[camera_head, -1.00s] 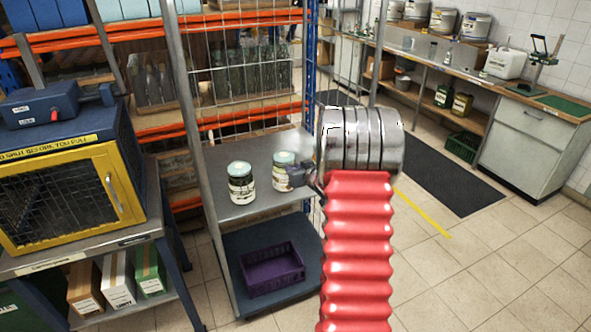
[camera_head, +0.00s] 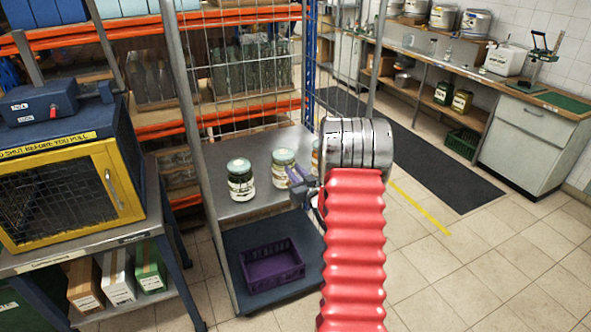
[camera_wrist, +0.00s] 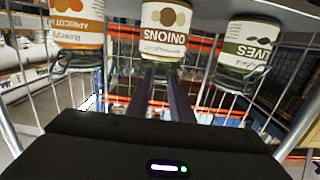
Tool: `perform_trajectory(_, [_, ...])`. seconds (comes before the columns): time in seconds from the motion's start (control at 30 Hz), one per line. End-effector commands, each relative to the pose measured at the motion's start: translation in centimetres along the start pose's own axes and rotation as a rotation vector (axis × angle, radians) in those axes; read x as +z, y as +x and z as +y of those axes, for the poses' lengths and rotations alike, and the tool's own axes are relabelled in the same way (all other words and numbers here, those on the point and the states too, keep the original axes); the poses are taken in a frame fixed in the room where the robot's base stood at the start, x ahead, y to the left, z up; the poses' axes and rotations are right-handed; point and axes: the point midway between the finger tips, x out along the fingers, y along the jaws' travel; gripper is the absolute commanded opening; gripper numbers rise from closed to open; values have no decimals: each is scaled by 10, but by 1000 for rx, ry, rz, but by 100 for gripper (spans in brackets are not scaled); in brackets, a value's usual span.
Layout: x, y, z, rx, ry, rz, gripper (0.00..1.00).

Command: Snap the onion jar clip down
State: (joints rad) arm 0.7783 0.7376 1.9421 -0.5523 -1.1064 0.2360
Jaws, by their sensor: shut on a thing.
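The onion jar (camera_wrist: 162,38) shows upside down in the middle of the wrist view, with a cream label reading ONIONS. In the head view the onion jar (camera_head: 282,165) is the middle one of three on a grey metal shelf (camera_head: 238,207). My gripper (camera_wrist: 160,72) has its two dark fingers close together at the lid end of this jar, shut on what looks like its clip. The clip itself is mostly hidden by the fingers. In the head view my gripper (camera_head: 297,176) is at the jar's right front side.
The olive jar (camera_head: 241,181) stands to the left of the onion jar. The apricot jar (camera_wrist: 77,28) stands on its other side. A purple crate (camera_head: 273,266) sits on the lower shelf. Wire mesh (camera_head: 248,75) rises behind the jars. The shelf's front left is clear.

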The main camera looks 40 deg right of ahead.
Motion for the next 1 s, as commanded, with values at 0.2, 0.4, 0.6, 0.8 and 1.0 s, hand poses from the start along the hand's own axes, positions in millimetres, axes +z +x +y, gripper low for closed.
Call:
perform_trajectory(0.2, [12, -1, 0, -1, 3, 130, 0])
perform_trajectory(0.4, [19, -2, 0, -1, 3, 256, 0])
perform_trajectory(0.6, [27, -1, 0, -1, 2, 382, 0])
perform_trajectory(0.8, [34, 0, 0, -1, 2, 508, 0])
perform_trajectory(1.0, [39, 2, 0, -1, 1, 619, 0])
